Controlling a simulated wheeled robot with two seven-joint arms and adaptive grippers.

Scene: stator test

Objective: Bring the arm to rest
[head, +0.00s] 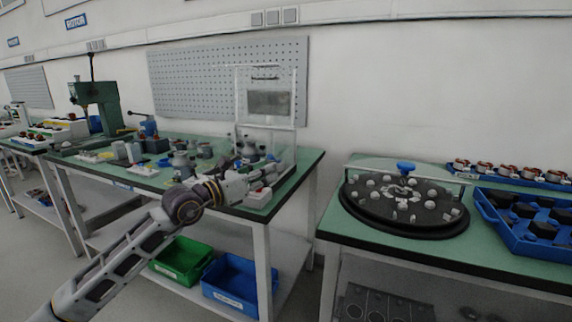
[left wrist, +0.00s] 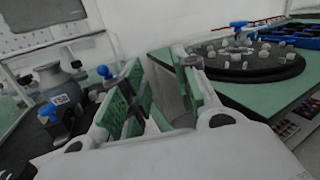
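My left arm comes in from the lower left of the head view and reaches over the right end of the left workbench (head: 215,140). My left gripper (head: 262,176) is at that bench's right end, by a clear-walled test enclosure (head: 282,112). In the left wrist view the gripper (left wrist: 165,92) shows its green-padded fingers spread apart, with nothing between them. A grey motor-like part (left wrist: 60,82) with a label stands to the left of the fingers. My right gripper is in neither view.
A second bench (head: 400,251) on the right carries a round black turntable (head: 425,222) and blue trays (head: 525,245). A gap separates the benches. Green (head: 181,261) and blue (head: 232,284) bins sit on the left bench's lower shelf. A green press (head: 100,100) stands further left.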

